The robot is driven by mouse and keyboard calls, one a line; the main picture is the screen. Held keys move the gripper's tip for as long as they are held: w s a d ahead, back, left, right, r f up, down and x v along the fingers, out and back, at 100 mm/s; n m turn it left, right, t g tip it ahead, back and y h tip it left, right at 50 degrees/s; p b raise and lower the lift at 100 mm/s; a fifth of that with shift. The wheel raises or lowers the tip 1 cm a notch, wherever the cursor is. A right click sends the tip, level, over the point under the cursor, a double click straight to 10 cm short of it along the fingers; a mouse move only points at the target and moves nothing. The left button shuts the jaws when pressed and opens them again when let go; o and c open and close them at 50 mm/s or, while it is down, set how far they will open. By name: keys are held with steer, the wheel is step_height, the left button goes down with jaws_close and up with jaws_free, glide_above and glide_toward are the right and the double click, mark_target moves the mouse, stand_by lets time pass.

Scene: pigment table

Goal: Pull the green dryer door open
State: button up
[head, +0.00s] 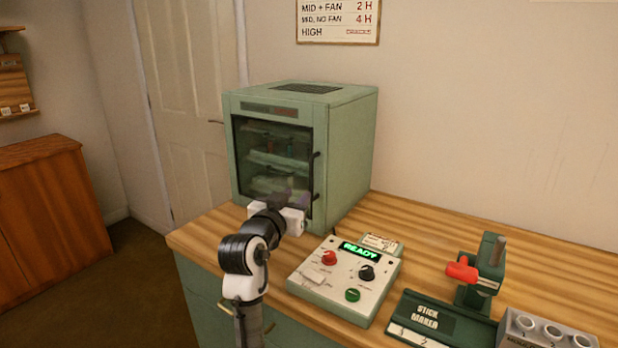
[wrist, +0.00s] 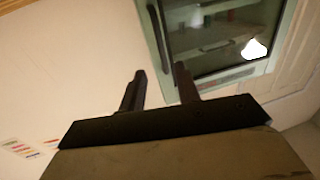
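The green dryer (head: 352,150) stands on the wooden table in the head view, its glass door (head: 270,155) shut. A dark vertical handle (head: 316,172) runs along the door's right edge. In the wrist view the door (wrist: 225,40) fills the upper right, with the handle (wrist: 157,38) along its left edge. My gripper (head: 292,198) is in front of the door's lower right part. In the wrist view my gripper's (wrist: 160,70) two dark fingers are apart with nothing held. The handle shows just beyond the gap between the fingertips; I see no contact.
A control box (head: 345,280) with knobs and a lit READY display sits right of my arm. Farther right are a green press with a red handle (head: 462,271), a stick maker tray (head: 440,322) and a grey mould block (head: 545,330). Open floor lies left of the table.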

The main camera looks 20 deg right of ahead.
mark_target(311, 179)
steer(key=p+x, duration=0.2)
steer(key=x, duration=0.7)
steer(key=shift+w+d, duration=0.1)
steer(key=shift+w, duration=0.15)
steer(key=shift+c, duration=0.4)
jaws_close()
